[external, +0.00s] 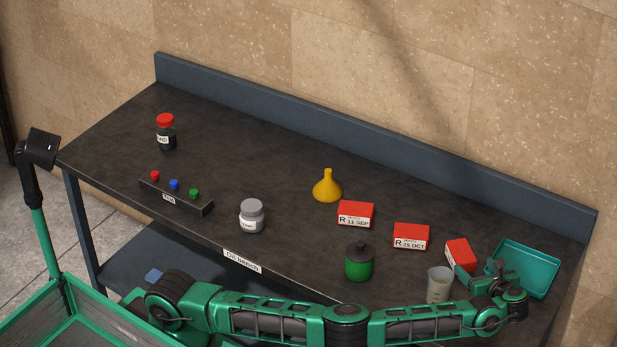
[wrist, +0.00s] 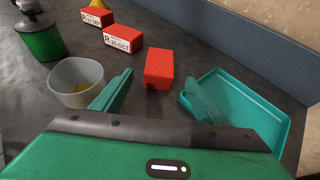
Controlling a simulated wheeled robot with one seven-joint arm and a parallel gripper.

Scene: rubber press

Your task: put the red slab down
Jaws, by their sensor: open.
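A red slab (external: 460,253) with no readable label from here lies on the dark bench, left of the teal tray (external: 549,278). In the wrist view the slab (wrist: 159,66) is just ahead of my fingertips, centred in the gap between them. My gripper (external: 479,271) is open and low over the bench, with nothing clamped in it. In the wrist view its teal fingers (wrist: 156,92) are spread apart, the right one overlapping the tray's near left edge. Two more red slabs, labelled "R 25 OCT" (external: 411,237) and "R 11 SEP" (external: 356,214), lie farther left.
A translucent cup (external: 438,286) with yellowish contents stands close left of my gripper. A green jar (external: 359,262), yellow funnel (external: 328,187), grey jar (external: 252,216), peg rack (external: 176,193) and red-capped bottle (external: 166,132) stand farther left. A raised rim (external: 380,142) runs along the back.

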